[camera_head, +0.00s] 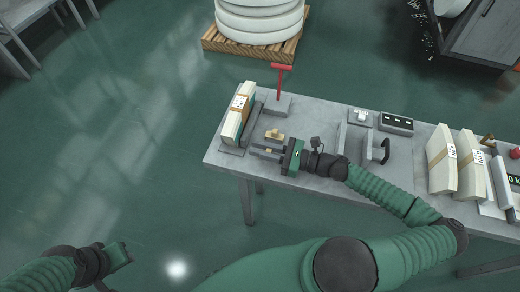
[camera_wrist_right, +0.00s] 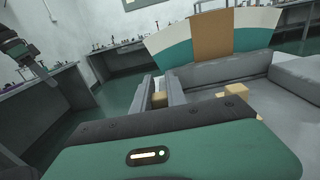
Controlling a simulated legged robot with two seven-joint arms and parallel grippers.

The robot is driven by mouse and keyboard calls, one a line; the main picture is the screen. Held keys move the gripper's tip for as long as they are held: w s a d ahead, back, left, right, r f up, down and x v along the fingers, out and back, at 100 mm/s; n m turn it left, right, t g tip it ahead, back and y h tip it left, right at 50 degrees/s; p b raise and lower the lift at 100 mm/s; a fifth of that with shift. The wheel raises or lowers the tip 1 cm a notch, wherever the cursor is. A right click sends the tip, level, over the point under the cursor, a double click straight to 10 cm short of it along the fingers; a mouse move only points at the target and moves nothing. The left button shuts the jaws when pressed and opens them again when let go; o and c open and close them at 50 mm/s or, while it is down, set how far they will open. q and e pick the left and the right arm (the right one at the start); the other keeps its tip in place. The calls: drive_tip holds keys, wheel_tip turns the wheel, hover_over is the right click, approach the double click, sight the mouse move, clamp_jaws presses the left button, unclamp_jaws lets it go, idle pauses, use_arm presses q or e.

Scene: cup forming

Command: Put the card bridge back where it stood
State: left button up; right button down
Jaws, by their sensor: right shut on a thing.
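My right gripper (camera_head: 262,152) is low over the left end of the grey table, with its fingers pointing left. In the right wrist view its two grey fingers (camera_wrist_right: 166,93) are shut on a small tan card piece, which I take for the card bridge (camera_wrist_right: 159,99). Most of it is hidden by the fingers. Another tan piece (camera_head: 274,135) lies just beyond the fingers; it also shows right of them in the wrist view (camera_wrist_right: 236,91). I cannot tell whether the two are joined. My left gripper (camera_head: 118,256) is at the lower left, away from the table.
A banded stack of cup blanks (camera_head: 237,112) stands in a grey holder left of the right gripper. A red-handled tool (camera_head: 282,80) stands behind. Grey fixtures (camera_head: 375,147) and more banded stacks (camera_head: 441,160) are to the right. The table's front edge is close.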

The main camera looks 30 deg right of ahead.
drive_tip(key=shift+a+f, duration=0.2)
drive_tip(key=shift+a, duration=0.1)
drive_tip(key=shift+f, duration=0.35)
drive_tip(key=c, duration=1.3)
unclamp_jaws()
drive_tip(key=shift+f, duration=0.1)
drive_tip(key=shift+c, duration=0.2)
drive_tip(key=shift+r, duration=0.2)
drive_tip(key=v, duration=0.5)
drive_tip(key=r+v, duration=0.1)
drive_tip(key=v, duration=0.1)
drive_tip(key=shift+s+d, duration=0.2)
drive_tip(key=shift+d, duration=0.05)
